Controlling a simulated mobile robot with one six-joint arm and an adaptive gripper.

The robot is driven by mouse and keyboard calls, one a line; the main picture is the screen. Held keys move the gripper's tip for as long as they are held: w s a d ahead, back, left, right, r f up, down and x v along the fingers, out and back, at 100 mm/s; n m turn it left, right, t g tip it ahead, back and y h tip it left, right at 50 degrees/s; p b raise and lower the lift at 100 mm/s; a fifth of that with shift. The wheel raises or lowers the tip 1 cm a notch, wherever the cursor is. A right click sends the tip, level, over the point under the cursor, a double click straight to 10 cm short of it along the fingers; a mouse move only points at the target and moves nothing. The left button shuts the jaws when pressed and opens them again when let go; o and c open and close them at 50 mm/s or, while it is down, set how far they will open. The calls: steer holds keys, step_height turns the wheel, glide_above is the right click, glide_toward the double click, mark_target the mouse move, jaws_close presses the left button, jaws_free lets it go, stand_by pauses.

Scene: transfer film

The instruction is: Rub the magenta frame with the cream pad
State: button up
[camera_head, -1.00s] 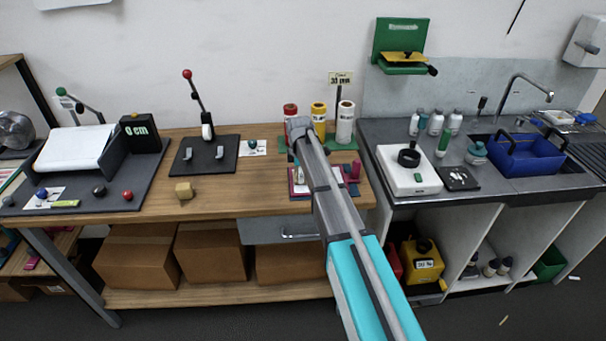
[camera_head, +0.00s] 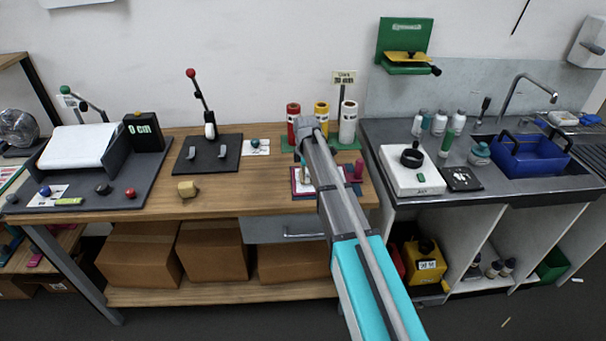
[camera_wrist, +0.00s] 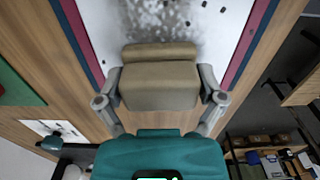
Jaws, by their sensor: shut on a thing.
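The magenta frame (camera_wrist: 247,42) shows in the wrist view as a magenta band around a white panel (camera_wrist: 205,45), with a dark blue band outside it. Grey smudging and dark specks lie on the panel beyond the pad. My gripper (camera_wrist: 160,88) is shut on the cream pad (camera_wrist: 160,75), which looks tan and has a rolled upper edge. The pad is over the panel, between the side bands; I cannot tell whether it touches. In the head view my arm covers part of the frame (camera_head: 294,181) and mostly hides the gripper and pad.
Red (camera_head: 292,112), yellow (camera_head: 321,112) and white (camera_head: 348,122) rolls stand behind the frame. A tan block (camera_head: 187,189) lies left on the wooden bench (camera_head: 240,190). The sink counter is at the right.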

steer(key=shift+d, duration=1.2)
steer(key=shift+d, duration=0.1)
steer(key=shift+d, duration=1.7)
steer(key=shift+d, duration=0.1)
steer(key=shift+d, duration=1.65)
steer(key=shift+s+f, duration=0.1)
steer(key=shift+s, duration=0.45)
steer(key=shift+c, duration=0.5)
steer(key=shift+a, duration=0.2)
